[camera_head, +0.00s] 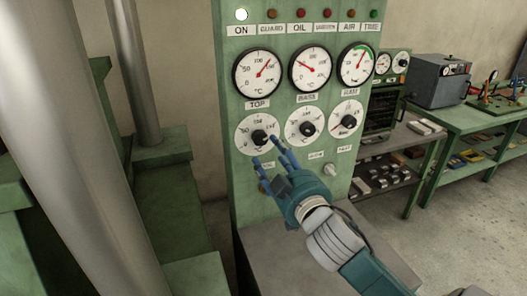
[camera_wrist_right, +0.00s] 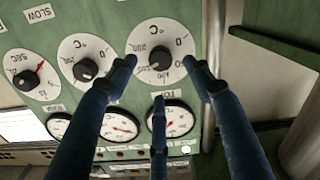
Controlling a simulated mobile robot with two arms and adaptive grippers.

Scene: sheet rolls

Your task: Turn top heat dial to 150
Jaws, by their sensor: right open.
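The top heat dial (camera_head: 243,131) is a round white plate with a black knob (camera_head: 259,136), the left one in the row of dials under the gauges on the green panel. In the right wrist view, upside down, the dial (camera_wrist_right: 177,38) shows with its black knob (camera_wrist_right: 160,59) between my fingers. My right gripper (camera_head: 262,150) is open just in front of and below this dial; its fingers (camera_wrist_right: 160,75) spread to both sides of the knob and appear not to touch it. The exact dial setting is too small to read. My left gripper is not in view.
Two similar dials, the middle one (camera_head: 305,127) and the right one (camera_head: 346,118), sit right beside it. Gauges such as the TOP gauge (camera_head: 257,73) are above. A grey metal column (camera_head: 70,150) stands at the left. A green workbench (camera_head: 470,125) is at the right.

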